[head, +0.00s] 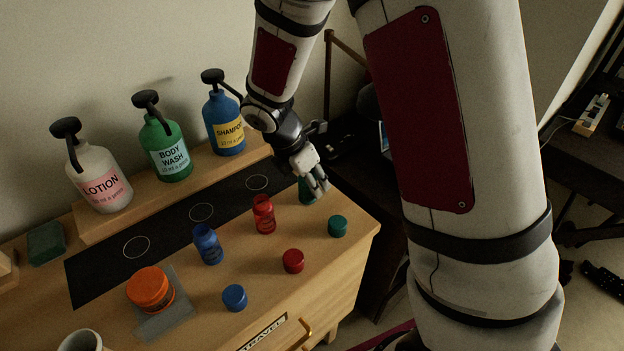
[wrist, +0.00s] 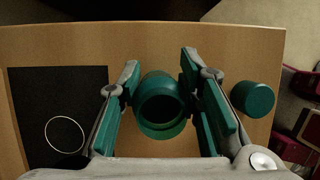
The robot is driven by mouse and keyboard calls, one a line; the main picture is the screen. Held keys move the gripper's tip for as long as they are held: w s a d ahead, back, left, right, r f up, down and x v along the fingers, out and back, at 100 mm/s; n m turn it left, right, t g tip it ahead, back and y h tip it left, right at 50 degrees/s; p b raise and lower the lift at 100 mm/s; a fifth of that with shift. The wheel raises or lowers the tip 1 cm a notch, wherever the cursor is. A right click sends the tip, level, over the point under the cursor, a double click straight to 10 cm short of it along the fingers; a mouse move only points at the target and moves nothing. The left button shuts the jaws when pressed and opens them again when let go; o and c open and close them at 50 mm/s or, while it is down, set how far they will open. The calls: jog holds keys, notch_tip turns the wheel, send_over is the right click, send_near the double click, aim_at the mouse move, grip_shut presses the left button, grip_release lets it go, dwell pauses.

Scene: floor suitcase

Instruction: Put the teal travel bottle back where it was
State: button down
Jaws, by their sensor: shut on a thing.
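The teal travel bottle (head: 306,192) is between the fingers of my gripper (head: 318,184), near the right end of the wooden top. My gripper is shut on it; the fingers hide part of it in the head view. In the wrist view the bottle (wrist: 162,108) shows its open, uncapped mouth between the fingers (wrist: 163,100). I cannot tell whether its base touches the wood. A teal cap (head: 337,226) lies in front of it, and to its right in the wrist view (wrist: 253,99). A black mat (head: 168,222) with white circles lies to the left.
Red (head: 264,215) and blue (head: 208,244) travel bottles stand in front of the mat, with red (head: 293,261) and blue (head: 234,297) caps nearer. An orange jar (head: 150,289) is at front left. Lotion (head: 101,183), body wash (head: 166,152) and shampoo (head: 224,125) pump bottles stand on the rear shelf.

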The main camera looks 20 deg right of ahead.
jog(key=c, duration=1.2)
grip_release()
jog(key=shift+o, duration=0.2)
jog(key=p+v, duration=0.1)
jog(key=v, duration=1.1)
jog(key=s+d+r+m+y, duration=0.2)
jog(key=s+d+r+m, duration=0.2)
jog(key=s+r+m, duration=0.6)
jog(key=s+m+t+y, duration=0.2)
jog(key=s+m, duration=0.9)
jog(key=s, duration=0.3)
jog(key=shift+s+a+r+m+t, duration=0.15)
jog(key=shift+s+a+m+t, duration=0.15)
jog(key=shift+a+m, duration=0.1)
